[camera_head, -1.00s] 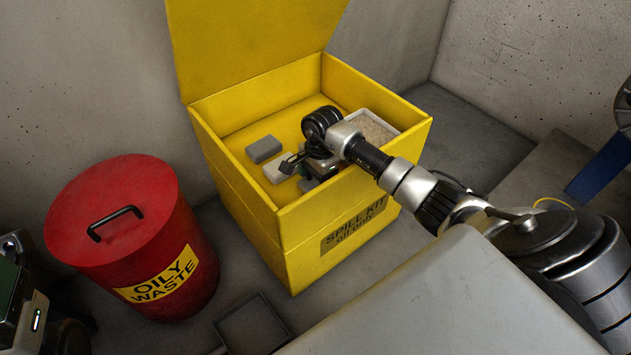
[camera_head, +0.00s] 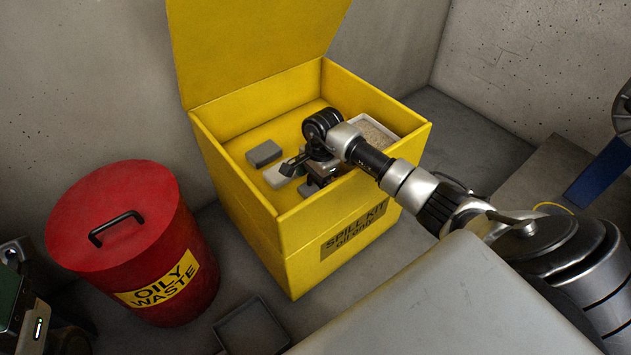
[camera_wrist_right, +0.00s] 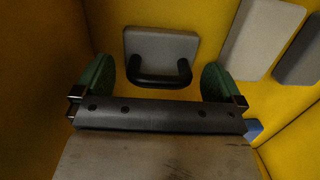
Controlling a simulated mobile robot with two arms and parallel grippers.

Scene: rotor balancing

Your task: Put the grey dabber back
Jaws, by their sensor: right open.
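A grey dabber with a black loop handle (camera_wrist_right: 160,45) lies in the yellow spill kit box (camera_head: 240,205); it also shows in the head view (camera_head: 308,188), partly hidden by my gripper. My right gripper (camera_head: 306,172) is inside the box, over the dabber. In the right wrist view its green fingertips (camera_wrist_right: 156,82) are wide apart, one on each side of the handle, with nothing held between them. I cannot tell how far above the dabber they are. My left gripper's fingers do not show.
A pale block (camera_head: 281,176) and a darker grey block (camera_head: 264,152) lie beside the dabber. A tray of granules (camera_head: 398,134) is at the box's right. The lid (camera_head: 250,45) stands open. A red oily waste bin (camera_head: 120,240) and dark floor tray (camera_head: 250,327) are outside.

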